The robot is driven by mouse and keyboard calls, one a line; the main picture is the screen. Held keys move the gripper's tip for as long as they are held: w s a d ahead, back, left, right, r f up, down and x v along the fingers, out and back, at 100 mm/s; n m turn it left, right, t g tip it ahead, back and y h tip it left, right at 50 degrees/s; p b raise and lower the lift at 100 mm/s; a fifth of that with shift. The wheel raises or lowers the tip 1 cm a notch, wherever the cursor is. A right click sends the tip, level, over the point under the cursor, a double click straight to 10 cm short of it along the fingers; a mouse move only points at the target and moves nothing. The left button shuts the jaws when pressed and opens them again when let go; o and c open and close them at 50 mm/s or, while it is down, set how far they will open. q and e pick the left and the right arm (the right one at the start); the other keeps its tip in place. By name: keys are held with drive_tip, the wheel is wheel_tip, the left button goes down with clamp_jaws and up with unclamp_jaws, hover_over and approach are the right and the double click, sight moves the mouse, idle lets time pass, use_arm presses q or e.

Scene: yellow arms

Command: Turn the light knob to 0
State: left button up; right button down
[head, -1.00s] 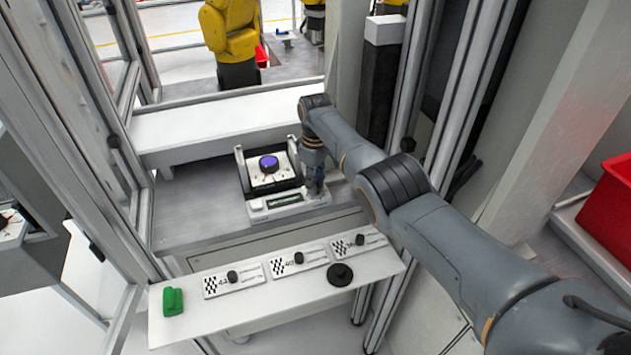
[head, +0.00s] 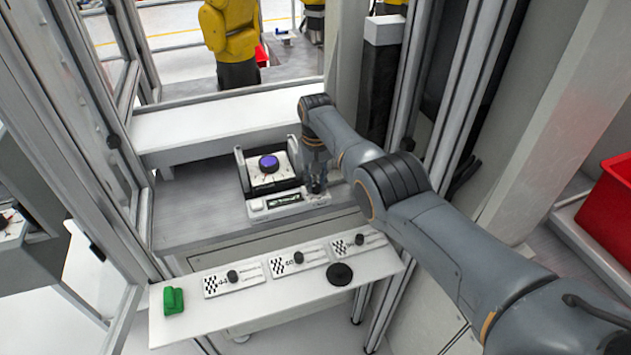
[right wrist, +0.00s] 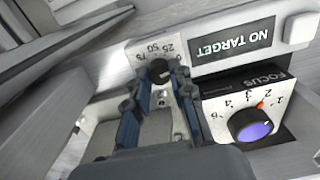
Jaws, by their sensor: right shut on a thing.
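The light knob (right wrist: 159,70) is a small black knob on a pale panel in the right wrist view. Numbers 0, 25, 50 and 75 are printed around it; I cannot tell which one it points to. My right gripper (right wrist: 160,84) is shut on this knob, with one blue-grey finger on each side. In the head view my right gripper (head: 316,184) reaches down onto the right end of the white device (head: 258,214) and hides the knob there. My left gripper is not in view.
The blue-topped focus knob (right wrist: 250,126) sits close beside the fingers. The display (right wrist: 232,42) reads NO TARGET. In front, a white shelf (head: 190,325) carries several small black knobs and a green block (head: 173,300). A metal post stands right of the arm.

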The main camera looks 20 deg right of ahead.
sight(316, 185)
drive_tip(key=shift+w+r, duration=0.1)
idle(0.4)
drive_tip(key=c, duration=1.1)
unclamp_jaws()
drive_tip(key=shift+c, duration=0.2)
wheel_tip(316, 185, up, 12)
